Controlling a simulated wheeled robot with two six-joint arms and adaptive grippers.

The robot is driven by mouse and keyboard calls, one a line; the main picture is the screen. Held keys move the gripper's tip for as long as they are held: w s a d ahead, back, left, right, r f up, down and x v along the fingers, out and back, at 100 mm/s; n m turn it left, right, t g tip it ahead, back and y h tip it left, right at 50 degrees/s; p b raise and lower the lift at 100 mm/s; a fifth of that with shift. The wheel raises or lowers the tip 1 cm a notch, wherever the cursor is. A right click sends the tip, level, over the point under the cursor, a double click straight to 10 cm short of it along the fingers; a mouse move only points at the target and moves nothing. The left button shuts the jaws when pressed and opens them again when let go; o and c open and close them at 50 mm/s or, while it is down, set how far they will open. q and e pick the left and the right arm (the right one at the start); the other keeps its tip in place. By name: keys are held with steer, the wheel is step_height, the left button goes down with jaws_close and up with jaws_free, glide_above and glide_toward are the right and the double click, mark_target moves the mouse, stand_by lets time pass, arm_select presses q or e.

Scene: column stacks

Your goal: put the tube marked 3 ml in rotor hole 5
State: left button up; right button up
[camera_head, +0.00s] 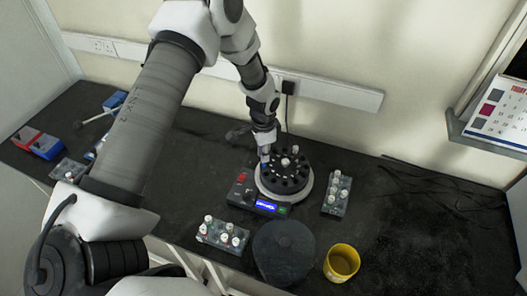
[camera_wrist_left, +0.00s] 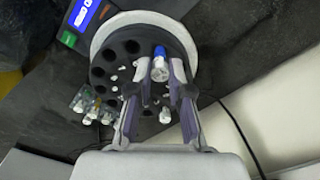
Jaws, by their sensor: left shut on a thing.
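My left gripper (camera_head: 265,157) is at the left rear part of the black rotor (camera_head: 285,182) in the head view. In the left wrist view the gripper (camera_wrist_left: 160,72) is shut on a small tube (camera_wrist_left: 159,51) with a blue end, held at the rotor's outer ring of holes. I cannot tell whether the tube is in a hole or just above one. Its mark and the hole numbers are not readable. The rotor also shows in the left wrist view (camera_wrist_left: 104,61), with several empty dark holes and a few pale pieces near its middle. My right gripper is not in view.
One tube rack (camera_head: 222,237) stands in front of the centrifuge panel (camera_head: 265,207), another (camera_head: 337,195) to its right. A dark round disc (camera_head: 284,252) and yellow cup (camera_head: 342,262) are in front. The bench's right side holds cables; red and blue boxes (camera_head: 38,142) lie far left.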

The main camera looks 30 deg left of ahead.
arm_select(q)
steer(key=shift+f+b, duration=0.6)
steer(key=shift+f, duration=0.5)
steer(key=o, duration=1.1)
steer(key=shift+r+p, duration=2.3)
steer(key=shift+r, duration=0.75)
